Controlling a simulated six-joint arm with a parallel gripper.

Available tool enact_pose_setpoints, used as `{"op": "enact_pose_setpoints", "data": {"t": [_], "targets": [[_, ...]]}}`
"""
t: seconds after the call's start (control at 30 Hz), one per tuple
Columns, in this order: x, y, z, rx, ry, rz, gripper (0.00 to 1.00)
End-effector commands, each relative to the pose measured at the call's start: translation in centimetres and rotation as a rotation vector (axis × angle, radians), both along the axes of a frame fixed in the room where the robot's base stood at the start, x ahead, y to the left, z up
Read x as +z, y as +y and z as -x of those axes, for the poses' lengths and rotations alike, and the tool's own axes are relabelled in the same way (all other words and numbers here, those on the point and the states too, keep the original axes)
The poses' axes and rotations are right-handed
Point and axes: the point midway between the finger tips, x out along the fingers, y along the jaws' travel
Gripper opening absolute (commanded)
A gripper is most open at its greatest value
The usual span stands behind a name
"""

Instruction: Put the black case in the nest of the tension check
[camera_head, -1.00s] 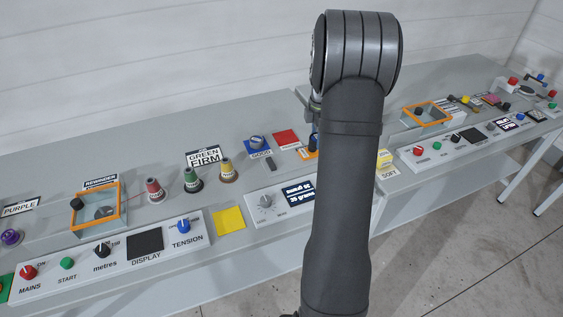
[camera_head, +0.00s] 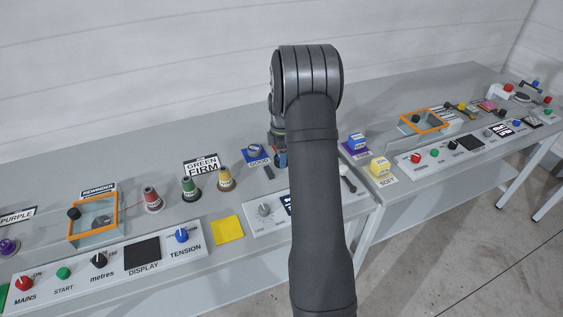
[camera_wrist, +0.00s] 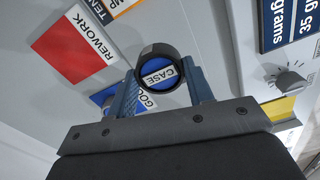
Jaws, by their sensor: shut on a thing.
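In the wrist view my gripper (camera_wrist: 160,97) is shut on a round black case (camera_wrist: 147,50) with a blue face marked CASE, held between its two blue-grey fingers. In the head view the gripper (camera_head: 280,158) is partly behind my arm, and the held case cannot be made out there. A display reading grams (camera_wrist: 290,20) and a grey dial (camera_wrist: 289,83) are on a panel at the right of the wrist view. A label starting TEN (camera_wrist: 106,8) with an orange edge is cut off at the top. I cannot make out the nest.
A red REWORK mat (camera_wrist: 72,48) lies left of the case. A blue mat marked GOOD (camera_wrist: 103,97) is partly hidden behind the fingers. Thread cones (camera_head: 190,188) and a yellow square (camera_head: 228,229) are further left.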

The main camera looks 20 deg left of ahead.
Motion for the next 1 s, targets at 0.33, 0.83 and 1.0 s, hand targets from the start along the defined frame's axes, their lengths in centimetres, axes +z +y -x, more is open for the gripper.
{"op": "enact_pose_setpoints", "data": {"t": [0.33, 0.83, 1.0], "targets": [[-2.9, 0.0, 0.0, 0.0, 0.001, 0.001, 0.24], [-3.2, -0.1, 0.0, 0.001, 0.001, 0.001, 0.69], [-2.9, -0.1, 0.0, 0.001, 0.001, 0.001, 0.69]]}}
